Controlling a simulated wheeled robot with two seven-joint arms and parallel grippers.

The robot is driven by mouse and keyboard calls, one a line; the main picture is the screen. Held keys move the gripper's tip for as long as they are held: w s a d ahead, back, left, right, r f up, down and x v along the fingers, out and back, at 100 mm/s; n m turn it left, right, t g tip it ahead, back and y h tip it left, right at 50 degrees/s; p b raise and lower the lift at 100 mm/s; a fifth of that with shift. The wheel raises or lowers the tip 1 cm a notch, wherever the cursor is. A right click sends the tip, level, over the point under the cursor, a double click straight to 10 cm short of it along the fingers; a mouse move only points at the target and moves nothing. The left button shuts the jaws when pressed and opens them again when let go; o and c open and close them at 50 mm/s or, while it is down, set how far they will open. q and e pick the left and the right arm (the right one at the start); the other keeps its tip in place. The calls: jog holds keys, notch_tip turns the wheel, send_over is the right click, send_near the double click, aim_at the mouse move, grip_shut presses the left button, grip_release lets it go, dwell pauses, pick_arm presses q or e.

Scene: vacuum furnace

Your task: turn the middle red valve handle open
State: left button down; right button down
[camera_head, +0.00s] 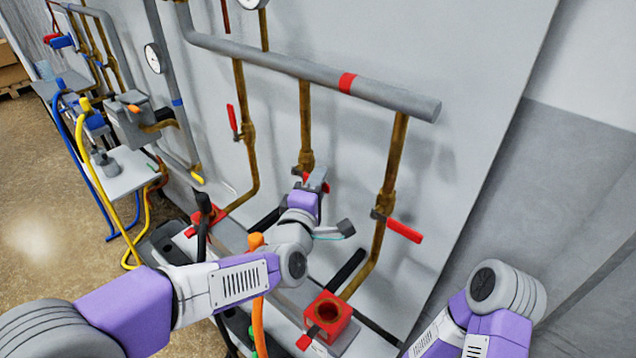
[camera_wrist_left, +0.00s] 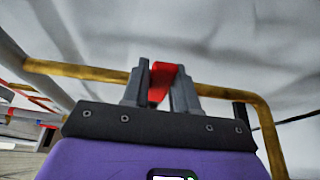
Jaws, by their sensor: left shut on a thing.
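Three brown vertical pipes with valves come down the wall panel. The middle red valve handle (camera_head: 306,178) is mostly hidden by my left gripper (camera_head: 314,182) in the head view. In the left wrist view the red handle (camera_wrist_left: 161,78) sits between the two grey fingers, which are shut on it. The brown pipe (camera_wrist_left: 85,72) runs across behind the fingers. My right arm shows at the lower right of the head view, but its gripper is outside the frame.
The left red handle (camera_head: 232,118) lies along its pipe, and the right red handle (camera_head: 403,230) sticks out to the right. A grey horizontal pipe (camera_head: 270,60) runs above. A red square fitting (camera_head: 328,315) stands below on the ledge.

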pick_arm(q)
jog(key=shift+r, duration=0.15)
jog(key=n, duration=0.1)
jog(key=r+n+g, duration=0.1)
jog(key=r+n+p, duration=0.1)
jog(key=shift+w+a+r+n, duration=0.1)
jog(key=shift+w+a+n, duration=0.05)
jog(key=shift+a+n, duration=0.15)
jog(key=shift+w+a+r+n+g+p, duration=0.1)
jog(key=shift+r+n+g+p, duration=0.25)
jog(key=shift+n, duration=0.25)
jog(key=shift+w+a+r+n+g+p, duration=0.1)
jog(key=shift+r+n+g+p, duration=0.2)
jog(key=shift+n+g, duration=0.25)
jog(key=c, duration=1)
grip_release()
jog(key=shift+o, duration=0.2)
